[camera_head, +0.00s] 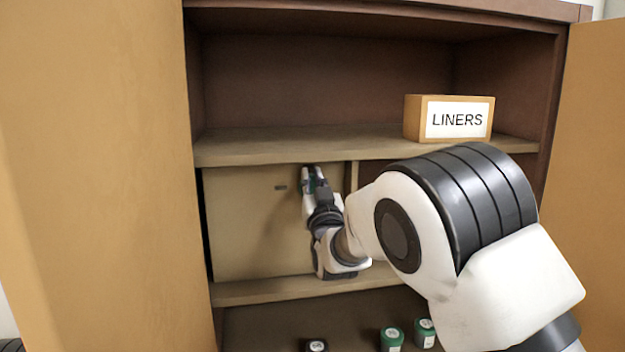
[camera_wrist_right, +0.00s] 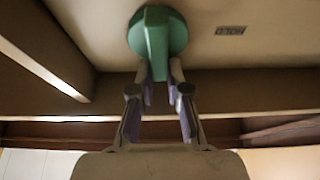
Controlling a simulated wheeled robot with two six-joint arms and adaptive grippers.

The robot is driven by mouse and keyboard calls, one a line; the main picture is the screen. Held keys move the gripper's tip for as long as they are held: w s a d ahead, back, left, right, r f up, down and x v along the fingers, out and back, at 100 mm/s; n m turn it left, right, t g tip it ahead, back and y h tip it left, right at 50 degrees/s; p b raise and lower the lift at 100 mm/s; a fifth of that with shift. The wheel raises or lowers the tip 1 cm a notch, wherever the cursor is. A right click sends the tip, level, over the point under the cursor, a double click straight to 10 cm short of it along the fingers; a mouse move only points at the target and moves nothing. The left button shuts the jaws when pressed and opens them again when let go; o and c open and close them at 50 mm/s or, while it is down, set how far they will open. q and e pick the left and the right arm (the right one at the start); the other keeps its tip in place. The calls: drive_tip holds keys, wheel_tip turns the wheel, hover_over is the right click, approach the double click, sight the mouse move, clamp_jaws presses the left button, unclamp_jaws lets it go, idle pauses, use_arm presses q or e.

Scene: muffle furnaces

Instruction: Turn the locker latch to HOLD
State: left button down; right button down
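The locker latch is a green round knob with a raised bar (camera_wrist_right: 152,38), mounted on a tan panel (camera_head: 240,215). In the wrist view the bar runs up and down the picture. A small HOLD label (camera_wrist_right: 230,30) is on the panel to the right of the knob and appears upside down there; in the head view the label (camera_head: 280,187) is left of my gripper. My right gripper (camera_head: 312,174) is at the latch, with its fingertips (camera_wrist_right: 160,72) on either side of the bar's near end. Whether they press on it is unclear. My left gripper is out of view.
A LINERS box (camera_head: 412,118) stands on the shelf (camera_head: 270,150) above the panel. Several small jars (camera_head: 391,338) stand on the lower shelf. Open cabinet doors flank the cabinet at left (camera_head: 100,170) and right (camera_head: 597,170). My right arm hides part of the cabinet's right half.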

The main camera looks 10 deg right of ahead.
sight(291, 188)
drive_tip(key=shift+f, duration=0.2)
drive_tip(key=n+y+b, duration=0.1)
drive_tip(key=n+b, duration=0.1)
drive_tip(key=n, duration=0.2)
drive_tip(key=a+n+g+y+b, duration=0.1)
drive_tip(key=n+y+b, duration=0.1)
drive_tip(key=n+b, duration=0.1)
drive_tip(key=f+n+g+y+b, duration=0.1)
drive_tip(key=n+y+b, duration=0.1)
drive_tip(key=n+b, duration=0.1)
drive_tip(key=shift+a+n, duration=0.35)
drive_tip(key=shift+n, duration=0.55)
drive_tip(key=shift+a+f+n+g+y+b, duration=0.15)
drive_tip(key=shift+n+g+y+b, duration=0.35)
drive_tip(key=shift+n, duration=0.6)
drive_tip(key=n+g, duration=0.1)
drive_tip(key=n, duration=0.2)
drive_tip(key=shift+a+f+y+b, duration=0.1)
drive_tip(key=shift+a+y+b, duration=0.05)
drive_tip(key=shift+y+b, duration=0.25)
drive_tip(key=n, duration=0.1)
drive_tip(key=n+g, duration=0.1)
drive_tip(key=shift+a+f+n, duration=0.1)
drive_tip(key=shift+f+n, duration=0.1)
drive_tip(key=shift+n, duration=0.2)
drive_tip(key=shift+f+n+g, duration=0.25)
drive_tip(key=shift+n+g, duration=0.25)
drive_tip(key=shift+n, duration=0.8)
